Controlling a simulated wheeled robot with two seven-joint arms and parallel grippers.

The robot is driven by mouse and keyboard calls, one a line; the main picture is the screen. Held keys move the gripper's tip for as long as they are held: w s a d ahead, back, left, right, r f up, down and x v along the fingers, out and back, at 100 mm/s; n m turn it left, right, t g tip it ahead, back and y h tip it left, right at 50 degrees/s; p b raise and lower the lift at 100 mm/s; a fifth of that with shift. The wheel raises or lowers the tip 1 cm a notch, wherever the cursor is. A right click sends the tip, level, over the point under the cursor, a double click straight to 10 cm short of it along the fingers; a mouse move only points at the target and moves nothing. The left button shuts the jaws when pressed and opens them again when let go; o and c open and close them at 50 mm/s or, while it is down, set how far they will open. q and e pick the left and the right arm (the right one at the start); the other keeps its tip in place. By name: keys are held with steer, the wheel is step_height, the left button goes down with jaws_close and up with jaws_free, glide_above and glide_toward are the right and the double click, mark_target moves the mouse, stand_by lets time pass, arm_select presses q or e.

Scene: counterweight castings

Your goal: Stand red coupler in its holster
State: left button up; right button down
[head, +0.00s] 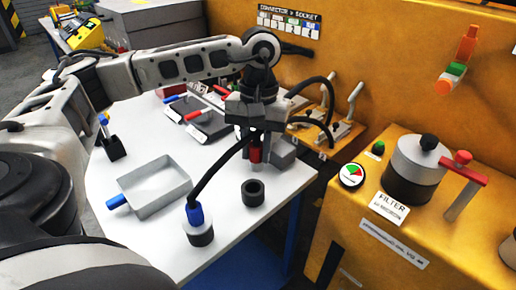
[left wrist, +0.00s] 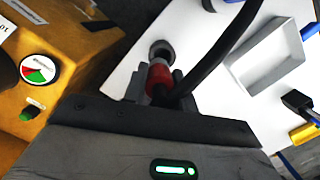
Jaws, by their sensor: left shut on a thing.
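The red coupler (head: 256,154) is between the fingers of my left gripper (head: 258,148), which is shut on it. In the head view it looks roughly upright above the white table. A dark round holster (head: 252,193) stands on the table just below and nearer the camera, its top opening empty. In the left wrist view the red coupler (left wrist: 158,78) sits between the fingertips (left wrist: 156,84), with the holster (left wrist: 161,49) just beyond it, apparently apart. A black hose runs close by the coupler; its exact attachment is partly hidden. My right gripper is not in view.
A blue coupler (head: 195,214) stands in a second holster (head: 200,237), its black hose arching towards my gripper. A grey tray (head: 157,187) lies left of it. Dark fixtures (head: 205,122) lie behind. An orange cabinet with a filter canister (head: 412,172) stands at right.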

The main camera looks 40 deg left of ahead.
mark_target(252, 167)
arm_select(q)
steer(key=shift+a+r+n, duration=0.1)
steer(key=shift+a+n, duration=0.2)
steer(key=shift+a, duration=0.3)
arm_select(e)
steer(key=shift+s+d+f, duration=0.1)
arm_select(q)
steer(key=shift+d+b, duration=0.1)
steer(key=shift+b, duration=0.2)
steer(key=shift+f+b, duration=0.5)
steer(key=shift+f, duration=0.25)
step_height(252, 167, down, 2)
steer(key=shift+f+b, duration=0.25)
steer(key=shift+b, duration=0.85)
steer(key=shift+f+b, duration=0.7)
steer(key=shift+f, duration=0.2)
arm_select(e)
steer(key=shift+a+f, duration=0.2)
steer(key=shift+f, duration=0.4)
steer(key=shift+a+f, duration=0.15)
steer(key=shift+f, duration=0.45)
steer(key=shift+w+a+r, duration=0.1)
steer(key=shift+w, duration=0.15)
